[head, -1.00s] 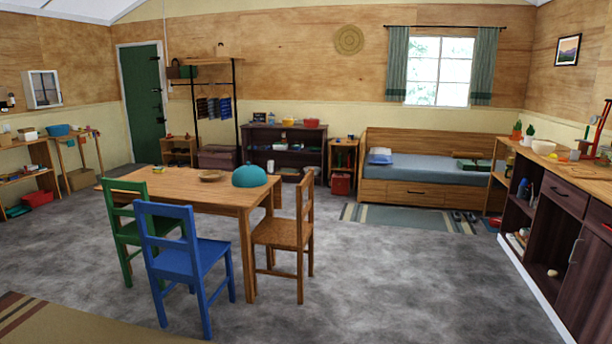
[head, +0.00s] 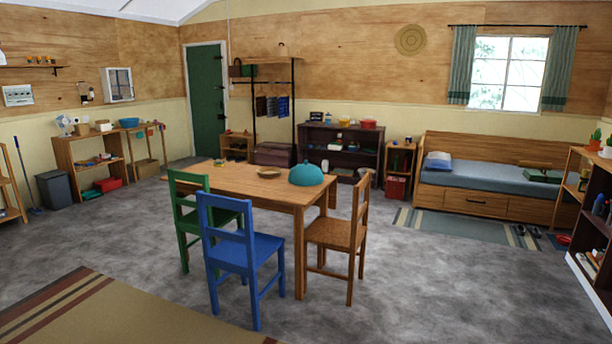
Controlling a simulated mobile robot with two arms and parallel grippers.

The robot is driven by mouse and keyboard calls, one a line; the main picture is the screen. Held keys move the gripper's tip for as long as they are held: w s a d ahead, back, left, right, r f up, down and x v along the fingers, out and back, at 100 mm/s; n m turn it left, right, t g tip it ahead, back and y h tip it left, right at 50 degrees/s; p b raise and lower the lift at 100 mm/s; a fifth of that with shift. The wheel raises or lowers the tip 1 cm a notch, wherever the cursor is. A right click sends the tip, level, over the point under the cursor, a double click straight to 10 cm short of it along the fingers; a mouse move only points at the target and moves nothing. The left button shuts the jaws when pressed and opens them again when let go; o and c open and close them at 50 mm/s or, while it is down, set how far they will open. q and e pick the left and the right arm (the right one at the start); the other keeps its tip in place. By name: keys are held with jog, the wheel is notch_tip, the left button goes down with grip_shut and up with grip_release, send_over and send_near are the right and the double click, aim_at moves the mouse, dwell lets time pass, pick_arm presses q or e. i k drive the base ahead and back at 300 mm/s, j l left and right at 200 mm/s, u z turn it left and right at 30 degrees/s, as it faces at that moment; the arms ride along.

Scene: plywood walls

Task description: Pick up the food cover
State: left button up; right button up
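A teal dome-shaped food cover (head: 306,173) sits on the right part of the wooden table (head: 262,193), near its far right corner. A round shallow wooden dish (head: 268,172) lies on the table to the left of it. A small yellowish thing lies near the table's far left edge. The table stands some way ahead of me. Neither of my grippers shows in the head view.
A blue chair (head: 240,252) and a green chair (head: 190,205) stand at the table's near and left sides. A brown wooden chair (head: 340,236) stands at its right end. Grey floor is clear to the right; a striped rug (head: 110,312) lies at the front left.

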aim_at(305, 175)
jog(key=i+z, duration=0.2)
jog(key=i, duration=2.35)
